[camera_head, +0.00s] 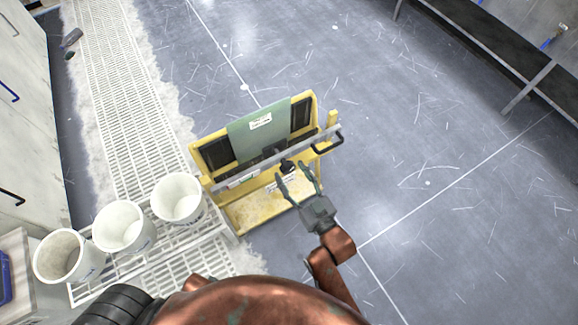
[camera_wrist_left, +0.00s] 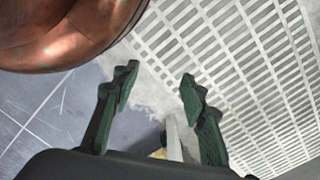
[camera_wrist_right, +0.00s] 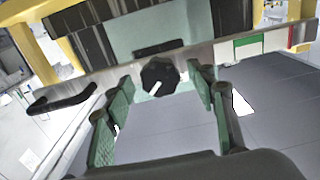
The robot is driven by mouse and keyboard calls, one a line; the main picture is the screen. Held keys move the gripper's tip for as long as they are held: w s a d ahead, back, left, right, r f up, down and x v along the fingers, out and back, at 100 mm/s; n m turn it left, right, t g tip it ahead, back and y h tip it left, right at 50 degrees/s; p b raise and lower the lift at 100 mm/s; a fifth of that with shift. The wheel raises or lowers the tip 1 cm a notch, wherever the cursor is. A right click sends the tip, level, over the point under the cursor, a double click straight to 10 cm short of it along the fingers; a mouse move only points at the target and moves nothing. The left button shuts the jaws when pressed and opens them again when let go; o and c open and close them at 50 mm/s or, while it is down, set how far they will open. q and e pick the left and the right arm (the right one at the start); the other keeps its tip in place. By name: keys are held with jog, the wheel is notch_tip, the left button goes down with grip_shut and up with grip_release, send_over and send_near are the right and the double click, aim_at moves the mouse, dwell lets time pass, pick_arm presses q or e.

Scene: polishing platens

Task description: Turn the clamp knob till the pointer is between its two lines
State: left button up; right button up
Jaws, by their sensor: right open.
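The black clamp knob (camera_wrist_right: 160,77) sits on the metal bar (camera_wrist_right: 110,78) across the yellow cart (camera_head: 237,217). It also shows in the head view (camera_head: 287,166). Its white pointer mark (camera_wrist_right: 155,88) slants down to the left. I cannot make out the two lines. My right gripper (camera_head: 293,174) is open, its green fingers on either side of the knob in the right wrist view, apparently not touching it. My left gripper (camera_wrist_left: 160,85) is open and empty above white floor grating; it is not in the head view.
A green plate (camera_head: 259,130) stands behind the bar. A black handle (camera_wrist_right: 62,97) is at one end of the bar; a green, white and red label (camera_wrist_right: 250,47) is on the other side. White buckets (camera_head: 178,198) stand left of the cart. Floor to the right is clear.

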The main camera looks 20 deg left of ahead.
pick_arm(q)
jog(key=shift+w+d+r+b, duration=0.1)
jog(key=shift+w+r, duration=0.05)
jog(key=shift+r, duration=0.35)
jog(key=shift+w+d+r+b, duration=0.1)
jog(key=shift+d+r, duration=0.05)
jog(key=shift+r, duration=0.35)
jog(key=shift+w+d+r+b, duration=0.1)
jog(key=shift+w+r, duration=0.05)
jog(key=shift+r, duration=0.35)
pick_arm(e)
jog(key=shift+x, duration=1.3)
jog(key=shift+c, duration=0.4)
jog(key=shift+d, duration=0.1)
jog(key=c, duration=1.1)
pick_arm(q)
jog(key=shift+w, duration=0.1)
